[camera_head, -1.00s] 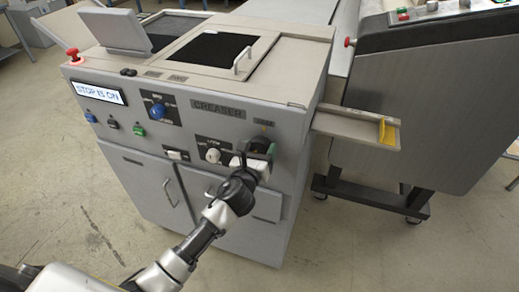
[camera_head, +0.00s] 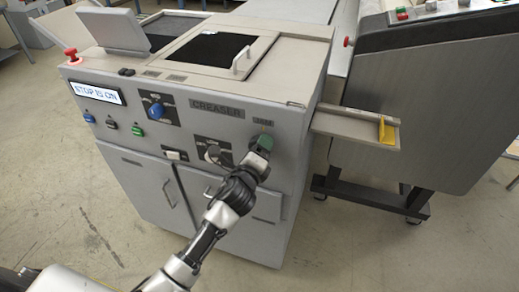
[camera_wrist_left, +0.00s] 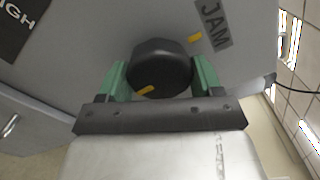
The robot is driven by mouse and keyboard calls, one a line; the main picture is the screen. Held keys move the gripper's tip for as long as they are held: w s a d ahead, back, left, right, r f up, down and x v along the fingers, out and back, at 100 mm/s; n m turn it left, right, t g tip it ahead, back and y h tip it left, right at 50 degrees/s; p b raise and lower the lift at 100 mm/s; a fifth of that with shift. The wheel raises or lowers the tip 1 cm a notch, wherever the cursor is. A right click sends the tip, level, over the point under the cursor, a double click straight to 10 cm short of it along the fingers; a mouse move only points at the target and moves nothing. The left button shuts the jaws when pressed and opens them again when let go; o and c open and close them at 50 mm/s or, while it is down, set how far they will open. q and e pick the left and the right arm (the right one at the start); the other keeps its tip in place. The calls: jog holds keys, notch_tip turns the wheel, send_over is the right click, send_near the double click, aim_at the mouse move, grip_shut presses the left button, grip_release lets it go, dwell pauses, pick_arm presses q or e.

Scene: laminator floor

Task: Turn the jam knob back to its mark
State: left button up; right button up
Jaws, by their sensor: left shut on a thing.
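The jam knob is black and faceted; in the left wrist view the knob (camera_wrist_left: 160,62) sits between my green fingertips, below the JAM label (camera_wrist_left: 214,22). A yellow line shows on the knob's lower left edge, and a separate yellow mark (camera_wrist_left: 195,37) is on the panel at its upper right; the two are not lined up. My left gripper (camera_wrist_left: 161,80) is shut on the knob, one finger each side. In the head view my left gripper (camera_head: 262,145) is at the front panel's right end and hides most of the knob. My right gripper is not in view.
A tray (camera_head: 350,127) with a yellow piece juts out at right. Open floor lies in front.

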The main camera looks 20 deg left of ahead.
pick_arm(q)
jog(key=n, duration=0.4)
jog(key=shift+n, duration=0.3)
jog(key=n, duration=0.4)
jog(key=shift+r+n, duration=0.15)
jog(key=shift+n, duration=0.15)
jog(key=n, duration=0.3)
jog(key=shift+n+p, duration=0.3)
jog(key=shift+p, duration=0.05)
jog(key=n+p, duration=0.1)
jog(key=n, duration=0.3)
jog(key=shift+r+n, duration=0.1)
jog(key=shift+n, duration=0.2)
jog(key=n+p, duration=0.1)
jog(key=n, duration=0.3)
jog(key=shift+a+n, duration=0.15)
jog(key=shift+n, duration=0.15)
jog(key=n+p, duration=0.1)
jog(key=n, duration=0.8)
jog(key=shift+a+p, duration=0.1)
jog(key=shift+p, duration=0.2)
jog(key=shift+f+n, duration=0.2)
jog(key=shift+n, duration=2.1)
